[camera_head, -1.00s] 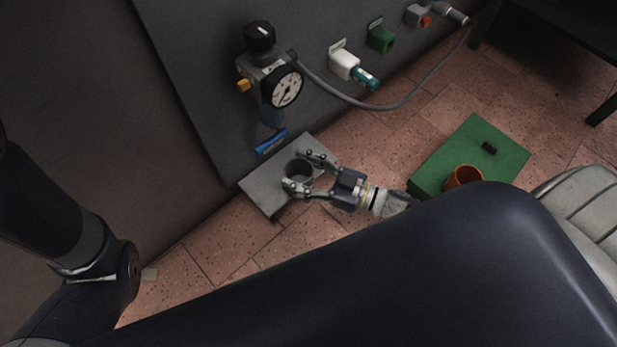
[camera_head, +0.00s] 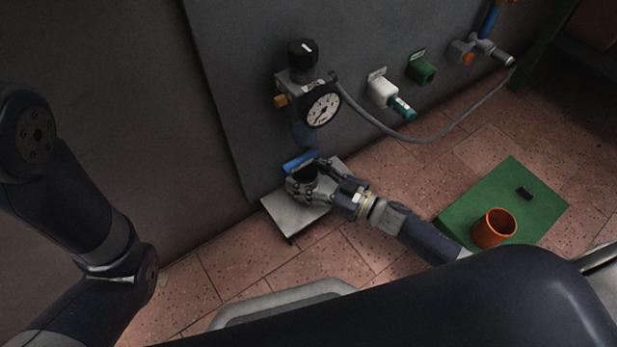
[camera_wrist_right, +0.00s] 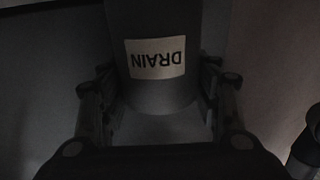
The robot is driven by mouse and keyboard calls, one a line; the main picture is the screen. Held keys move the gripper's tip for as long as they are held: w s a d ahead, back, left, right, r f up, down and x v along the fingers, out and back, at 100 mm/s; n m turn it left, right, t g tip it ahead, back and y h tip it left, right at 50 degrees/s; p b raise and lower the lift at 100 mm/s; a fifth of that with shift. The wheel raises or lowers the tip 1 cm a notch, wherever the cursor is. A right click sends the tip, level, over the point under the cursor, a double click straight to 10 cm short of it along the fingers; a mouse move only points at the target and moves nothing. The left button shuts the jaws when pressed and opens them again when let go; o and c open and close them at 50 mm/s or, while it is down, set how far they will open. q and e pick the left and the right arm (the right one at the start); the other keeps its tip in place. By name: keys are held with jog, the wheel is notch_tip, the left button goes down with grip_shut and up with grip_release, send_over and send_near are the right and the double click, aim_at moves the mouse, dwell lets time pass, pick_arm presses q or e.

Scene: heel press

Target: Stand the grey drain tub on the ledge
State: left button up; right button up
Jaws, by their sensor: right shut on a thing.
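The grey drain tub (camera_head: 306,173) is between the fingers of my right gripper (camera_head: 305,182), which is shut on it. In the right wrist view the tub (camera_wrist_right: 160,95) stands upright in the picture, with a pale label reading DRAIN upside down. The ledge (camera_head: 288,212) is a small grey plate at the foot of the wall panel. The tub is over its back part, below the gauge unit. I cannot tell whether the tub's base touches the ledge; the gripper hides it. My left arm shows at the left, but its gripper is out of view.
The gauge unit (camera_head: 320,104) and its bowl hang just above the tub, beside a blue strip (camera_head: 301,161). A grey hose (camera_head: 425,138) loops to the right.

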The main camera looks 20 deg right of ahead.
jog(key=shift+f, duration=0.1)
dwell(0.4)
jog(key=shift+f, duration=0.3)
jog(key=o, duration=1.1)
jog(key=v, duration=1.2)
jog(key=shift+s, duration=0.1)
